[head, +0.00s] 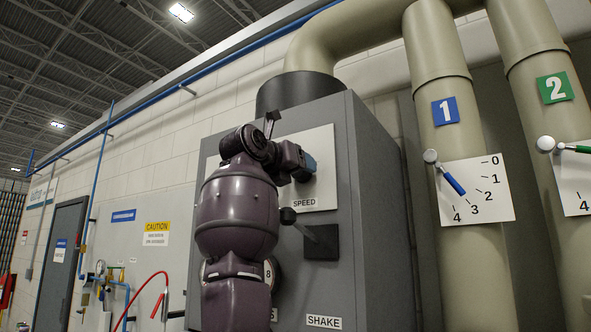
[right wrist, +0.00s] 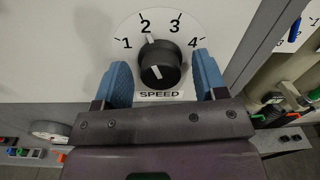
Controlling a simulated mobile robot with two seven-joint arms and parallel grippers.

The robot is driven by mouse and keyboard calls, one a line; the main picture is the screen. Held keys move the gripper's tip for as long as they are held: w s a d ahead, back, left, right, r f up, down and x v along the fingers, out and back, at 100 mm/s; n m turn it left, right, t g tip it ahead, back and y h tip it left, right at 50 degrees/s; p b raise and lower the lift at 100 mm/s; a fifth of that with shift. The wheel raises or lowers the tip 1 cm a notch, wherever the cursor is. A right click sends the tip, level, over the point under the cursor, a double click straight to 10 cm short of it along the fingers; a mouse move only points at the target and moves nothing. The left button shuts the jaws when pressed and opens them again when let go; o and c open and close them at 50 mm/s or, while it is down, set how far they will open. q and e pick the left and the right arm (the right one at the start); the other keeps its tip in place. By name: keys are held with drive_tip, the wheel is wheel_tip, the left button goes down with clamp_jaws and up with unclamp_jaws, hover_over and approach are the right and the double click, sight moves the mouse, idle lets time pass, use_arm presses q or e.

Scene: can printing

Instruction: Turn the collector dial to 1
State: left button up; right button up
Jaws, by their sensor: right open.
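The collector dial is a round black knob (right wrist: 161,66) above a SPEED label, with numbers 1 to 4 around it. Its white pointer marks line up close to 2. My right gripper (right wrist: 163,62) is open, with one blue finger on each side of the knob; I cannot tell whether they touch it. In the head view my right gripper (head: 308,164) is at the white SPEED panel (head: 322,150) on the grey collector cabinet (head: 375,240), and my arm hides the knob. My left gripper is not in view.
A black handle (head: 289,215) sticks out below the panel, close under my gripper. A SHAKE label (head: 324,322) is lower down. To the right, pipe 1 (head: 440,80) and pipe 2 (head: 535,55) carry lever gauges. A red hose (head: 150,283) hangs at left.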

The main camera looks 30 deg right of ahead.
drive_tip(key=c, duration=0.9)
use_arm(q)
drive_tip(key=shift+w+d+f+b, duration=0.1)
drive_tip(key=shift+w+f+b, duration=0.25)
drive_tip(key=shift+b, duration=0.6)
use_arm(e)
drive_tip(key=n, duration=0.8)
drive_tip(key=o, duration=0.9)
